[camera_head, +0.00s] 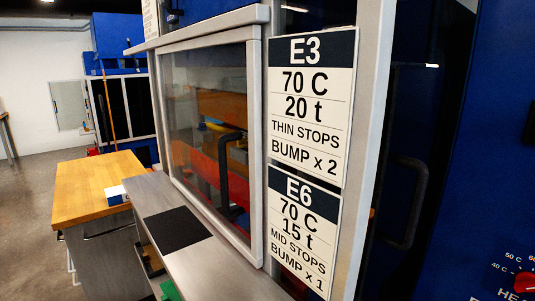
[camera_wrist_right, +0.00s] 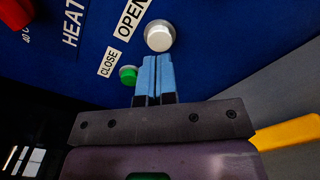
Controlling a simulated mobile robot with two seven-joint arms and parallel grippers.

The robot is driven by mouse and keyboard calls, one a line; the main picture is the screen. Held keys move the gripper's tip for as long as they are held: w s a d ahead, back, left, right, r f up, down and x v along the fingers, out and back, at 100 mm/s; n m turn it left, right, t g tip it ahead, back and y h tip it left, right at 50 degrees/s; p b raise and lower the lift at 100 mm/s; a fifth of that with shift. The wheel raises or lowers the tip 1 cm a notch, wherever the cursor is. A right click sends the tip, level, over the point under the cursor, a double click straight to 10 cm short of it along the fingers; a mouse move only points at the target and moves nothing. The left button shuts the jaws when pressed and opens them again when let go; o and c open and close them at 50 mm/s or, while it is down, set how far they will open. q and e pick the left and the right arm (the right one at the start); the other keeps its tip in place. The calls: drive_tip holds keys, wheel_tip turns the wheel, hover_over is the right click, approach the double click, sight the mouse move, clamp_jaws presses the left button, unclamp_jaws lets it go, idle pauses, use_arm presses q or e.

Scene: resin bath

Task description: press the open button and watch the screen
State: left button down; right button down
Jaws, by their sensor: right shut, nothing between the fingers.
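The open button is a round white button (camera_wrist_right: 159,36) beside the OPEN label (camera_wrist_right: 131,18) on a blue panel in the right wrist view. My right gripper (camera_wrist_right: 157,60) is shut and empty, with its blue fingertips just below the white button in the picture. I cannot tell whether they touch it. A green button (camera_wrist_right: 128,74) beside the CLOSE label (camera_wrist_right: 108,62) sits left of the fingers. I cannot make out a screen in either view. My left gripper is not in view.
In the head view, a framed clear window (camera_head: 205,120) stands beside signs E3 (camera_head: 310,105) and E6 (camera_head: 303,235). A red knob (camera_head: 525,282) is at lower right. A wooden-topped cabinet (camera_head: 85,180) stands left, with open floor beyond.

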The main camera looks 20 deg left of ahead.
drive_tip(key=x, duration=0.4)
idle(0.9)
drive_tip(key=shift+v, duration=2.7)
idle(1.0)
